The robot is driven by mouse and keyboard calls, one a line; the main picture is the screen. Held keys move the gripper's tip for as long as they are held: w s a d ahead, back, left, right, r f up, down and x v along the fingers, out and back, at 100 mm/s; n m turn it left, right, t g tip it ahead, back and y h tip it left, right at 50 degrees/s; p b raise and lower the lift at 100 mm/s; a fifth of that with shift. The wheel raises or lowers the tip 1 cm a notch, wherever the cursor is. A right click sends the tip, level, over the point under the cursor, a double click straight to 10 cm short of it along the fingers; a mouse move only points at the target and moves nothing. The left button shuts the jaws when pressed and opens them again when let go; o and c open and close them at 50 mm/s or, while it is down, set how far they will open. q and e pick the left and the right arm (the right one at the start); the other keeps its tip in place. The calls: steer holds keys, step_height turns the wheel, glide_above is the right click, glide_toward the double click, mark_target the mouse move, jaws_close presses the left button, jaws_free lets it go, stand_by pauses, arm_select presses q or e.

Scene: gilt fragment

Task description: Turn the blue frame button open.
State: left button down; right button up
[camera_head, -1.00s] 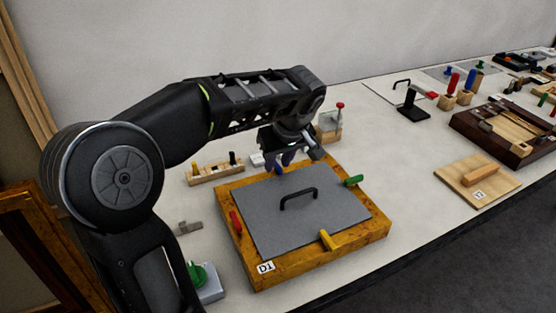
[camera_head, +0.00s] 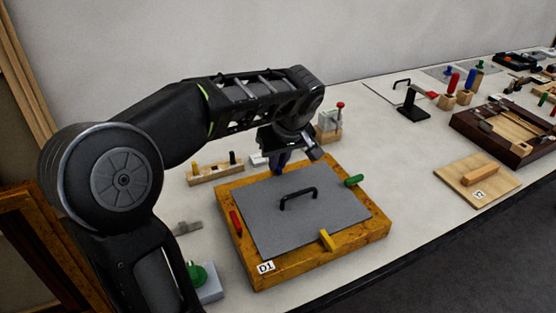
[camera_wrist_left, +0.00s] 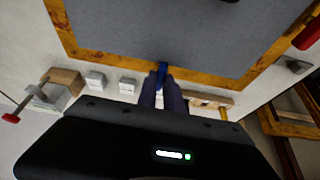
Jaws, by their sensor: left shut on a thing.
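The wooden frame D1 (camera_head: 375,237) lies on the table and holds a grey panel (camera_head: 255,215) with a black handle (camera_head: 298,197). The blue frame button (camera_wrist_left: 162,70) is on the frame's far side; in the left wrist view it lies across the wooden strip, its tip near the panel edge. My left gripper (camera_wrist_left: 161,86) is shut on it, with the fingers hiding part of it. In the head view the gripper (camera_head: 279,169) reaches down at the far edge and hides the button there. My right gripper is out of view.
The frame also carries red (camera_head: 236,224), yellow (camera_head: 327,240) and green (camera_head: 354,180) buttons. A peg block (camera_head: 215,173) and a red-knobbed fixture (camera_head: 329,124) stand behind it. A green-knobbed box (camera_head: 205,283) is at the front left.

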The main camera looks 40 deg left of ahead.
arm_select(q)
steer(key=shift+m, duration=0.3)
steer(key=shift+s+m+t, duration=0.1)
steer(key=shift+m+t, duration=0.3)
steer(key=shift+m, duration=0.5)
steer(key=shift+a+r+m+t+h, duration=0.1)
steer(key=shift+m+t+h, duration=0.25)
steer(key=shift+m, duration=0.55)
steer(key=m+h, duration=0.1)
steer(key=m, duration=0.1)
steer(key=shift+a+m+t, duration=0.1)
steer(key=shift+m+t, duration=0.15)
steer(key=shift+m, duration=0.05)
steer(key=m+h+p, duration=0.1)
steer(key=m, duration=0.3)
steer(key=shift+s+a+m+h+p, duration=0.1)
steer(key=shift+a+m+h+p, duration=0.1)
steer(key=shift+m+h+p, duration=0.15)
steer(key=m+h, duration=0.1)
steer(key=m, duration=0.1)
steer(key=shift+a+m, duration=0.15)
steer(key=shift+m, duration=0.2)
steer(key=shift+a+m+h, duration=0.1)
steer(key=shift+m+h, duration=0.6)
steer(key=shift+m, duration=1)
